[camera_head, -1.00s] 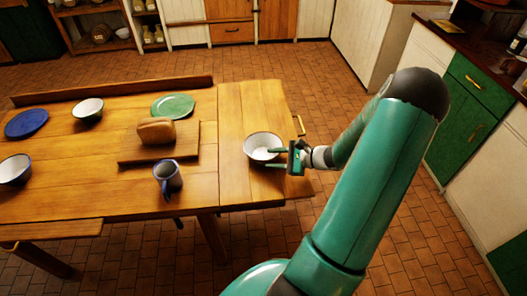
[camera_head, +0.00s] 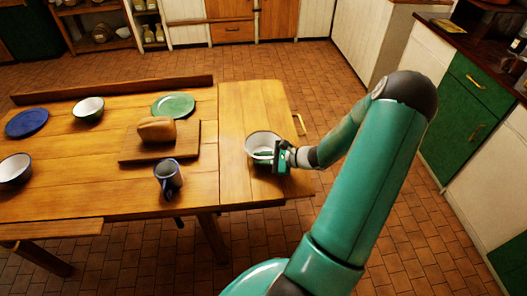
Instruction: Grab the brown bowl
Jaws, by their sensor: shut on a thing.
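A bowl (camera_head: 260,140) with a white inside and a dark rim stands upright on the right-hand leaf of the wooden table. I take it as the brown bowl, though its outer colour hardly shows from above. My gripper (camera_head: 272,155) is at its right side, shut on the bowl's near right wall. The fingertips are small and partly hidden against the bowl. The bowl looks to be still at table height.
Left of the bowl on the table (camera_head: 237,120) are a blue mug (camera_head: 169,180), a board with a loaf (camera_head: 157,130), a green plate (camera_head: 173,105), a green bowl (camera_head: 89,110), a blue plate (camera_head: 27,123) and a blue bowl (camera_head: 14,170). Cabinets (camera_head: 459,100) stand right.

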